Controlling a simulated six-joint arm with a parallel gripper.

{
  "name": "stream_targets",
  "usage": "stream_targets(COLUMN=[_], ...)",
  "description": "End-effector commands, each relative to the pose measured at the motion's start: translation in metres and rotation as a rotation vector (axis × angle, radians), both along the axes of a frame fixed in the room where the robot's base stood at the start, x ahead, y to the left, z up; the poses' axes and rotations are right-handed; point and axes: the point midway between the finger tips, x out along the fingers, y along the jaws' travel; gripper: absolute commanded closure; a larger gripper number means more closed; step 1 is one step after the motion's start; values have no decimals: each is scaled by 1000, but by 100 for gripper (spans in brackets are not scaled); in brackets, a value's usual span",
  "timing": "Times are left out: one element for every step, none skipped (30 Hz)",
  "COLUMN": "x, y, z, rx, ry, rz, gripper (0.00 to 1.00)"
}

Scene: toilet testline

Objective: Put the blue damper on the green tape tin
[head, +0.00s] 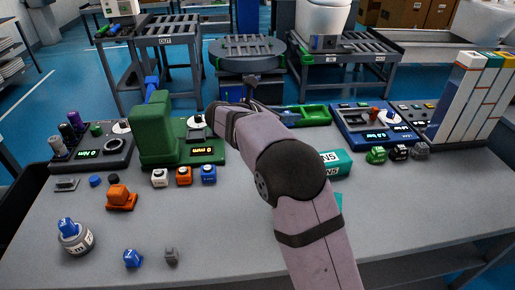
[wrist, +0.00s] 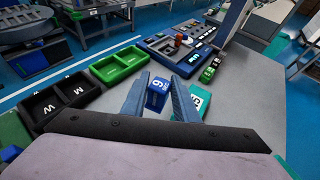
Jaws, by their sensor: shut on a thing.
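My gripper (wrist: 158,98) is shut on a blue block with a white mark, which I take to be the blue damper (wrist: 157,93); it sits between the two blue-grey fingers in the wrist view. In the head view my arm hides the held block. A small green labelled thing (head: 376,155), perhaps the green tape tin, stands on the table right of my arm, beside a black and a grey one of like shape. It also shows in the wrist view (wrist: 207,74), ahead and right of the fingers, apart from the held block.
A teal box (head: 335,162) with white letters lies close right of my arm. A blue panel (head: 372,120) with a display stands behind the green thing. A green two-compartment tray (wrist: 120,65) is left of the fingers. Tall binders (head: 470,95) stand far right. The table's front right is clear.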

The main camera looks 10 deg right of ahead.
Motion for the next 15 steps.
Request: stream_targets(x=[8,13,20,25,29,34,38,41,45,48,50,52,53,54,55], y=[9,14,21,27,32,40,45,50,57,61,66,71,73,76,79], z=[4,6,5,5,4,4,3,2,2,1,1,0,-1,-2,-3], rx=[1,0,-2,-1,-1,-1,-2,-2,-3,-2,-2,-3,-3,-3,-3], ry=[0,1,3,3,3,3,3,4,4,3,4,5,4,5,4], rz=[61,98,149,187,223,270,306,338,377,405,430,459,477,493,510], gripper=[98,98,98,98,98,98,98,98,98,98,98,99,99,99,99])
